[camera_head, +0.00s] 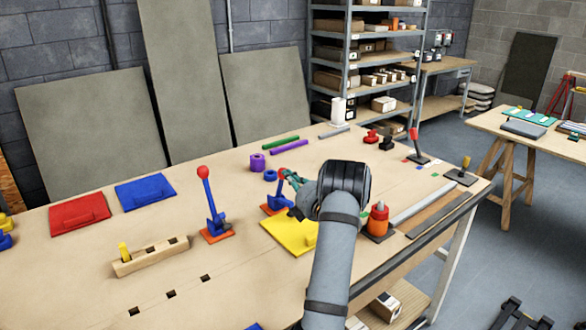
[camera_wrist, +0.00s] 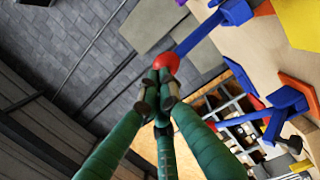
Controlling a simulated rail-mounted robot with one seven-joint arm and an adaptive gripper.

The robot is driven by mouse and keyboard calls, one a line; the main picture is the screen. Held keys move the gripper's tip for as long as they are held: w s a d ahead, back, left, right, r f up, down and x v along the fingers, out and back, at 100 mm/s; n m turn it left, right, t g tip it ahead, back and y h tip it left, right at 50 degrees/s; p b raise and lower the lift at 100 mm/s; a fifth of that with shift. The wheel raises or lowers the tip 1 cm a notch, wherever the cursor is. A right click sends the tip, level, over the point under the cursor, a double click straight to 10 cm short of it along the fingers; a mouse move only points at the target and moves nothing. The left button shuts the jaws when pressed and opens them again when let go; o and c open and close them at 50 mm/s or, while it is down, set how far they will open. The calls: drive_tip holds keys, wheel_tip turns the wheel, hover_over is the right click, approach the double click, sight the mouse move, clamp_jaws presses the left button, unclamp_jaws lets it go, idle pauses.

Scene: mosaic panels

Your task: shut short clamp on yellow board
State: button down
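The yellow board (camera_head: 285,236) lies on the bench, partly hidden by my arm in the head view. At its far edge stands a short blue clamp (camera_head: 274,203) on an orange base, with a red ball on its handle. My gripper (camera_head: 290,178) is at this handle and covers part of the clamp. In the wrist view, the green fingers of my gripper (camera_wrist: 160,85) are drawn together. Their tips are at the red ball (camera_wrist: 166,62); contact cannot be told. The blue handle (camera_wrist: 203,32) runs from the ball to the upper right.
A taller blue clamp (camera_head: 214,222) with an upright red-knobbed handle stands left of the board. Red (camera_head: 80,213) and blue (camera_head: 145,192) panels lie at left. The bench front is mostly clear.

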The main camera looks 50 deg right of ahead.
drive_tip(key=shift+w+r+g+p, duration=0.3)
drive_tip(key=shift+w+p, duration=0.2)
drive_tip(key=shift+p, duration=0.55)
drive_tip(key=b+v, duration=0.3)
drive_tip(key=v, duration=1.1)
drive_tip(key=shift+s+d+f, duration=0.15)
drive_tip(key=shift+d+f, duration=0.05)
drive_tip(key=p+x, duration=0.3)
drive_tip(key=x, duration=0.9)
drive_tip(key=shift+r, duration=0.2)
drive_tip(key=shift+w+a, duration=0.2)
drive_tip(key=shift+w, duration=0.05)
